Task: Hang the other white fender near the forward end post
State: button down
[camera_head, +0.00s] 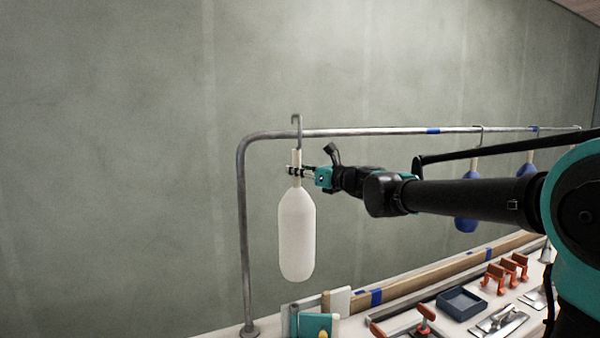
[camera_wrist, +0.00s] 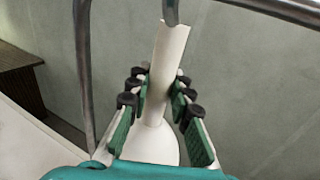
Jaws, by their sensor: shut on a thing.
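The white fender (camera_head: 297,235) hangs upright below the rail near its left bend, with its grey hook (camera_head: 297,124) up at rail height. In the head view the hook overlaps the rail; I cannot tell whether it bears on it. My gripper (camera_head: 296,171) is shut on the fender's narrow neck. In the wrist view my gripper (camera_wrist: 161,98) has its green finger pads on both sides of the white neck (camera_wrist: 168,55), and the fender body (camera_wrist: 152,145) shows below. The forward end post (camera_head: 243,230) stands just left of the fender.
The rail (camera_head: 370,132) runs right with blue tape marks (camera_head: 433,131). Blue fenders (camera_head: 467,205) hang farther along it, partly behind my arm. Below, the bench holds a blue tray (camera_head: 461,304), orange clamps (camera_head: 494,279) and a teal item (camera_head: 314,326). Left of the post is clear.

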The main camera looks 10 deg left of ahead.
jog(key=shift+w+a, duration=0.7)
jog(key=shift+w, duration=0.2)
jog(key=shift+w+a, duration=0.65)
jog(key=shift+w, duration=0.25)
jog(key=shift+f, duration=1.55)
jog(key=c, duration=1.3)
grip_release()
